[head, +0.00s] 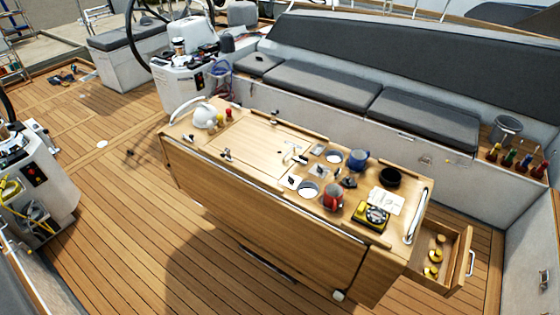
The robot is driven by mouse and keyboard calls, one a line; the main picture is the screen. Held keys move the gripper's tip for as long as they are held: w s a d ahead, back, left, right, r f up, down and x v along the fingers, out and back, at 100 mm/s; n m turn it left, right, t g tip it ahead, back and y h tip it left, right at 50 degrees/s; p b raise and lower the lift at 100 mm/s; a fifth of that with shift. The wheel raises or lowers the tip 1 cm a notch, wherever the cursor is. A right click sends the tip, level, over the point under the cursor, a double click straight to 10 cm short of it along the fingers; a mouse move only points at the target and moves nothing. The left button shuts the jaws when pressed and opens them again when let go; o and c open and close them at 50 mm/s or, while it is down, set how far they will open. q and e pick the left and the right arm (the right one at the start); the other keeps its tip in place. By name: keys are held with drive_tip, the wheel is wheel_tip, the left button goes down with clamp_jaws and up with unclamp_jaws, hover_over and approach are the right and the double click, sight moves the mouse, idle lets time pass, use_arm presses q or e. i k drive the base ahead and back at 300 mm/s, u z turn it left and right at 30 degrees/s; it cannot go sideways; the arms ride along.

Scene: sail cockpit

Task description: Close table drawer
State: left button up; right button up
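The wooden cockpit table (255,143) stands in the middle of the head view. Its drawer (459,262) is pulled out at the table's right end. The drawer has wooden walls, a pale metal handle (472,262) on its front, and several yellow round items (434,256) inside. Neither of my grippers shows in this view.
The tabletop holds a white kettle (203,117), mugs, a black bowl (390,178) and a yellow-black device (371,215). A grey-cushioned bench (325,88) runs behind. Its white side wall (528,250) stands right of the drawer, with some deck between. Open deck (120,240) lies left of the table.

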sight(456, 250)
drive_tip(key=z, duration=2.05)
drive_tip(key=i, duration=0.2)
